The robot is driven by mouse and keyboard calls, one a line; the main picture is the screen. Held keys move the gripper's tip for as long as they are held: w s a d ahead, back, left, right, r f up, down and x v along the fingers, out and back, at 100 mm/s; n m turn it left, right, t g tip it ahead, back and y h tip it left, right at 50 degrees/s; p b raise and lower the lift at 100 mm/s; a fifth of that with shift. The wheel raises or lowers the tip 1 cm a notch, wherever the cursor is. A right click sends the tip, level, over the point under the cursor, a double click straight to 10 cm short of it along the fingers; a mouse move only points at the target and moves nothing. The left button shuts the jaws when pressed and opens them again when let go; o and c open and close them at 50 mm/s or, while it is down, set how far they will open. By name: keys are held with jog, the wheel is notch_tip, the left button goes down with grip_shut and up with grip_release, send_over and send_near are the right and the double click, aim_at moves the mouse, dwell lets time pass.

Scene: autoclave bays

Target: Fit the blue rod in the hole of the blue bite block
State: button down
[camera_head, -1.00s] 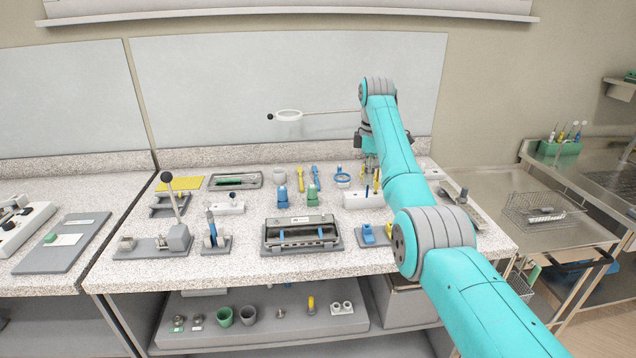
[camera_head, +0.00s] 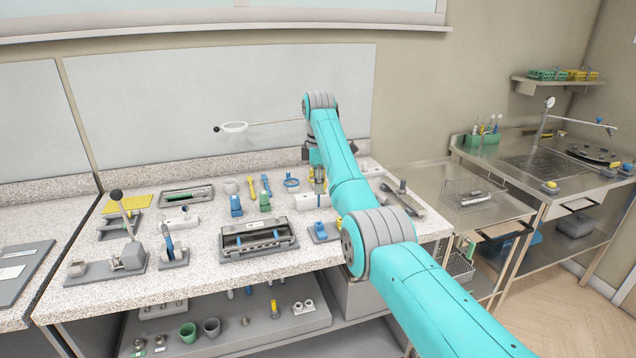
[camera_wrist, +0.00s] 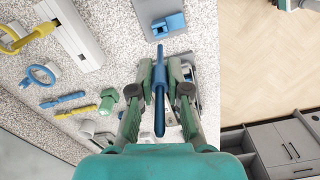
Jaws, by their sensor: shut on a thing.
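My gripper (camera_wrist: 160,75) is shut on the blue rod (camera_wrist: 160,95), which stands out between its fingers in the wrist view. The blue bite block (camera_wrist: 169,24) sits on a grey plate ahead of the fingertips, apart from the rod. Its hole cannot be made out clearly. In the head view the blue bite block (camera_head: 321,231) is near the counter's front edge, partly beside my arm. My gripper (camera_head: 319,190) is above the counter, behind the block; the rod is hard to make out there.
A white rack (camera_wrist: 75,30) with a yellow ring-ended tool (camera_wrist: 28,38) lies left in the wrist view. A metal tray (camera_head: 258,238) stands left of the block. A blue ring (camera_head: 291,183), green block (camera_head: 265,202) and blue block (camera_head: 236,205) stand farther back.

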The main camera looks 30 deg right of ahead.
aim_at(319, 198)
jog(key=shift+f, duration=2.45)
jog(key=shift+f, duration=1.8)
jog(key=c, duration=1.1)
grip_release()
jog(key=shift+o, duration=0.2)
notch_tip(319, 198, up, 8)
jog(key=shift+f, duration=0.25)
